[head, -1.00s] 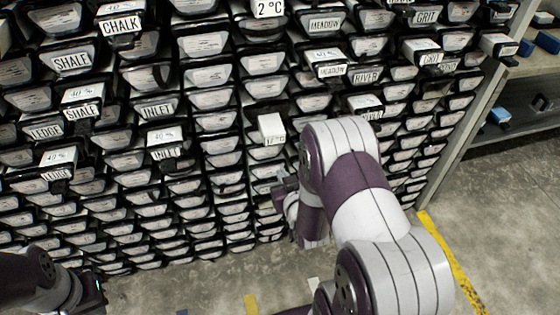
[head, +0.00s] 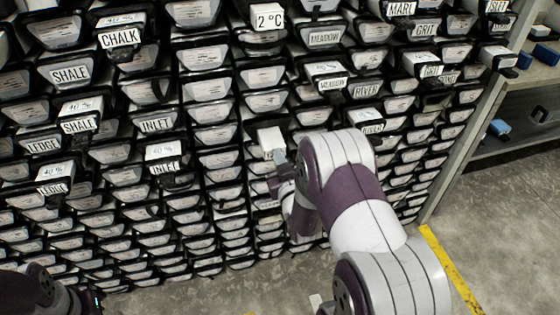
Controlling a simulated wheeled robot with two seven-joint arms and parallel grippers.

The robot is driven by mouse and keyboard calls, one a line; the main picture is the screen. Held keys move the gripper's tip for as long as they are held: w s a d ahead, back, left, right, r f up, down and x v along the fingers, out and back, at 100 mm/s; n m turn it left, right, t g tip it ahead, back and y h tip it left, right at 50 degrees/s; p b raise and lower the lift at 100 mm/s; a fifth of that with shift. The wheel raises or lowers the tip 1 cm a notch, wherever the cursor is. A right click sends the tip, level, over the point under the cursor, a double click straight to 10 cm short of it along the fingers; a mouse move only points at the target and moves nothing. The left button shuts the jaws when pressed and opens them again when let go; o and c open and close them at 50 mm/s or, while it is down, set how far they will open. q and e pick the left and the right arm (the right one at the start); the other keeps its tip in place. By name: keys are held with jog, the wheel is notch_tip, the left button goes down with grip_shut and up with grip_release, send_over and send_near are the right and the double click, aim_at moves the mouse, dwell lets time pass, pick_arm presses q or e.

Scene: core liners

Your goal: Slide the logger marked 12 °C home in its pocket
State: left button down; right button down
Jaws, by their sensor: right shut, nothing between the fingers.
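The white box-shaped logger (head: 268,140) sticks out of its pocket in the middle column of the rack. Its front label is now covered by my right gripper; in the earlier view it read as a °C marking, partly legible. My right gripper (head: 278,168) is shut and empty, with its fingertips at the logger's front lower edge; I cannot tell whether they touch. Another white logger marked 2 °C (head: 268,17) stands out higher in the same column. My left gripper (head: 92,302) is at the bottom left corner, mostly cut off, its jaws unclear.
The rack holds many rows of core liners with white ends. Labelled boxes jut out, such as CHALK (head: 121,38), INLET (head: 165,167) and LEDGE (head: 54,188). A grey shelf (head: 500,130) with blue boxes stands at right. Floor with a yellow line (head: 452,270) is clear.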

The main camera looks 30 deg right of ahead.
aim_at(270, 139)
jog(key=shift+b+x, duration=0.7)
jog(key=shift+x, duration=0.85)
